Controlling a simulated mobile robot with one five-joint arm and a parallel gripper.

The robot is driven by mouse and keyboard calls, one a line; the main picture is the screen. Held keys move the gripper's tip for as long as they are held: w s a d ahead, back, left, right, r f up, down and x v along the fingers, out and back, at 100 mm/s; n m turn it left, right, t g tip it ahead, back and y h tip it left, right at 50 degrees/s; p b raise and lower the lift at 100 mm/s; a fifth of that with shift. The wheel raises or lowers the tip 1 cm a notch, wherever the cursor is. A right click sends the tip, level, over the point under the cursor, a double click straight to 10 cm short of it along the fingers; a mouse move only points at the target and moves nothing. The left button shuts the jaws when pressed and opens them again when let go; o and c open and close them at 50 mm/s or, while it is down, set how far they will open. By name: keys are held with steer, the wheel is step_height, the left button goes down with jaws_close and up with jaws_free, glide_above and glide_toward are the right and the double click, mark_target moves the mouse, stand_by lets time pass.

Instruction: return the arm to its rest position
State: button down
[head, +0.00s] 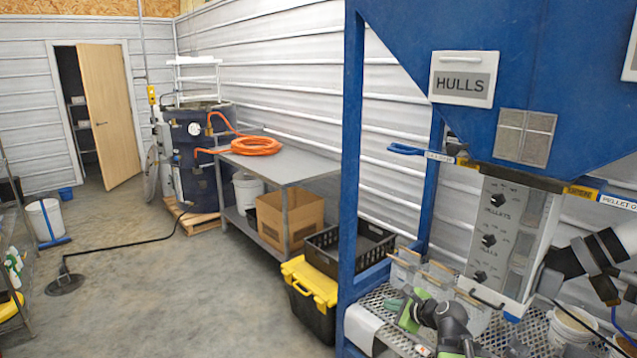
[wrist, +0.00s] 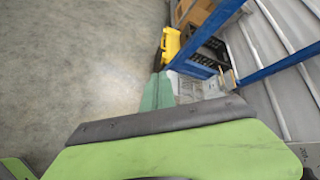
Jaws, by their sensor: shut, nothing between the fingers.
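My gripper (head: 408,311), green with dark arm links behind it, shows low at the right in the head view. It appears in front of the perforated metal shelf (head: 377,303) under the blue hopper (head: 565,75). In the wrist view its teal fingers (wrist: 158,92) are together, with nothing between them. A grey floor (wrist: 80,60) lies beyond them on the left, and the blue frame is on the right. Part of the arm is cut off by the lower edge of the head view.
A blue post (head: 350,170) stands just left of the gripper in the picture. Clear bins (head: 440,290), a control panel (head: 508,235) and a white bucket (head: 572,330) are close by. A black-and-yellow tote (head: 310,300) is on the floor. Open floor lies to the left.

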steer(key=s+a+f+n+g+h, duration=0.1)
steer(key=s+a+f+n+g, duration=0.3)
steer(key=a+n, duration=0.35)
steer(key=s+a+f+n+g, duration=0.3)
steer(key=s+a+f+n, duration=0.25)
steer(key=a, duration=0.25)
steer(key=s+d+f+n+g+h, duration=0.1)
steer(key=s+d+n+g+h, duration=0.2)
steer(key=s+d+n, duration=0.4)
steer(key=d+n, duration=0.1)
steer(key=n, duration=0.1)
steer(key=shift+s+f+n+g+h, duration=0.15)
steer(key=shift+f+n+g+h, duration=0.15)
steer(key=shift+n, duration=0.1)
